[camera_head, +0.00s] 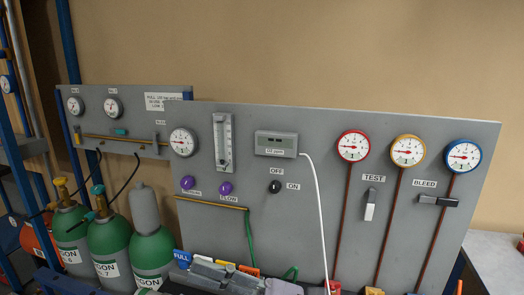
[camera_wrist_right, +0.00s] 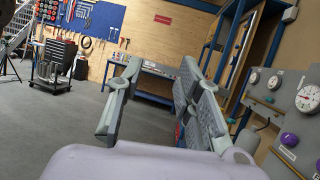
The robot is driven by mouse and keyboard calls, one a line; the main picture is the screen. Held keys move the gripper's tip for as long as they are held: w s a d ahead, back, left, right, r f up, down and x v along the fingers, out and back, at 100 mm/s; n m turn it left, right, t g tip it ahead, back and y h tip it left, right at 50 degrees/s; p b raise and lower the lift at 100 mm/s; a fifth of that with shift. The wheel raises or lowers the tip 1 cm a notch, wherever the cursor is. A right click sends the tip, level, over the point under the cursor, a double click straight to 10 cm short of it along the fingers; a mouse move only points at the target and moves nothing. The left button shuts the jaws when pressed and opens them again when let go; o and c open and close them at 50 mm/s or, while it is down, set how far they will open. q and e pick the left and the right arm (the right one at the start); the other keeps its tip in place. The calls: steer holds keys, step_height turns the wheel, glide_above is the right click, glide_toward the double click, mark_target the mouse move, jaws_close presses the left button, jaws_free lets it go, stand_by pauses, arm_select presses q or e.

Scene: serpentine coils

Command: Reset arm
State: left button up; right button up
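My right gripper (camera_wrist_right: 157,108) shows in the right wrist view, with its two grey fingers spread apart and nothing between them. Past its fingertips lie the room and a far workbench. The grey gauge panel (camera_head: 290,190) stands along the right side of that view, apart from the fingers. In the head view, grey jointed parts at the bottom edge, in front of the panel, look like this gripper, but they are cut off. My left gripper is in neither view.
Green gas cylinders (camera_head: 108,246) stand at the left before a smaller panel (camera_head: 105,105). A white cable (camera_head: 318,210) hangs down. Open floor (camera_wrist_right: 45,130) lies left in the wrist view.

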steer(key=w+d+m+t+h, duration=0.55)
steer(key=m+t, duration=0.45)
steer(key=m, duration=0.3)
steer(key=w+d+m+t+h, duration=0.45)
steer(key=d+m+t, duration=0.35)
steer(key=m, duration=0.5)
steer(key=d+f+m+g+h, duration=0.2)
steer(key=d+f+m+h, duration=0.4)
steer(key=f+m, duration=0.4)
steer(key=d+f+m+g+h, duration=0.2)
steer(key=d+f+m+h, duration=0.5)
steer(key=f, duration=0.4)
steer(key=s+d+f+m+g, duration=0.1)
steer(key=s+f+m+g, duration=0.45)
steer(key=s+f, duration=0.45)
steer(key=s+d+f+m+g, duration=0.1)
steer(key=s+f+m+g, duration=0.45)
steer(key=s, duration=0.75)
step_height(320, 180, down, 28)
steer(key=n+g, duration=0.2)
steer(key=s+d+f+g, duration=0.1)
steer(key=s+d+f, duration=0.1)
steer(key=s+f, duration=1.3)
steer(key=shift+s+d+f+y, duration=0.3)
steer(key=shift+s+d+f, duration=0.1)
steer(key=shift+s, duration=0.6)
